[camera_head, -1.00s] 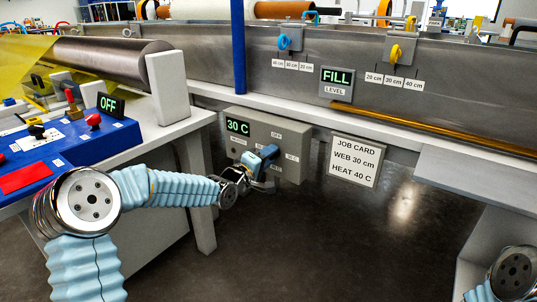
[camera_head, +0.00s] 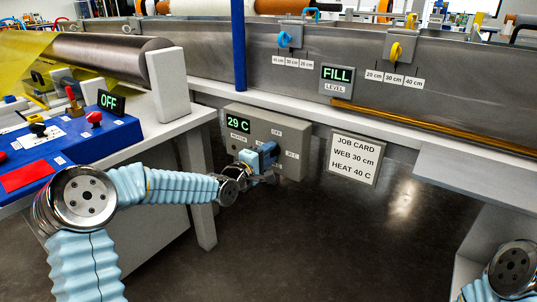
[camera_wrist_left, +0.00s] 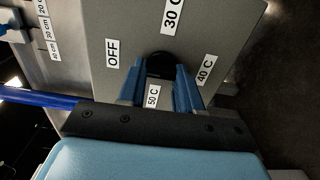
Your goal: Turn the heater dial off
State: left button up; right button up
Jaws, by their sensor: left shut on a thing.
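The heater box (camera_head: 290,166) is a grey panel under the tank's rim, and its green display (camera_head: 237,123) reads 29 C. The heater dial is hidden behind my gripper in the head view. In the left wrist view it is a black round knob (camera_wrist_left: 159,64) among labels OFF (camera_wrist_left: 112,53), 30 C, 40 C and 50 C. My left gripper (camera_head: 267,156) is at the box front, its blue fingers (camera_wrist_left: 160,84) on either side of the dial, shut on it. I cannot see which label the dial points to. My right gripper is out of view.
A job card (camera_head: 354,160) right of the box reads WEB 30 cm, HEAT 40 C. A blue control panel (camera_head: 55,155) with an OFF display (camera_head: 111,102) is at left. A table leg (camera_head: 202,190) stands near my left forearm. The floor in the middle is clear.

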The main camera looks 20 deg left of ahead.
pick_arm(q)
jog(key=o, duration=1)
jog(key=shift+o, duration=0.2)
jog(key=v, duration=1.4)
jog(key=shift+w, duration=0.1)
jog(key=s+d+f+m+g+p, duration=0.1)
jog(key=s+d+f+m+g, duration=0.15)
jog(key=f, duration=0.55)
jog(key=s+d+f+m+g+y, duration=0.1)
jog(key=s+d+f+g, duration=0.15)
jog(key=f, duration=0.65)
jog(key=s+d+f+m+g+p, duration=0.1)
jog(key=s+d+f+g, duration=0.15)
jog(key=f, duration=0.55)
jog(key=s+d+f+m+g, duration=0.3)
jog(key=s+f+m+g, duration=0.1)
jog(key=s+f, duration=0.3)
jog(key=s+d+f+m+g+y+p, duration=0.1)
jog(key=s+d+f+m+g, duration=0.1)
jog(key=s+f+m+g, duration=0.2)
jog(key=s+f, duration=0.3)
jog(key=s, duration=0.4)
jog(key=shift+s+d+f+g, duration=0.2)
jog(key=shift+s+d+g, duration=0.1)
jog(key=shift+d+g, duration=0.1)
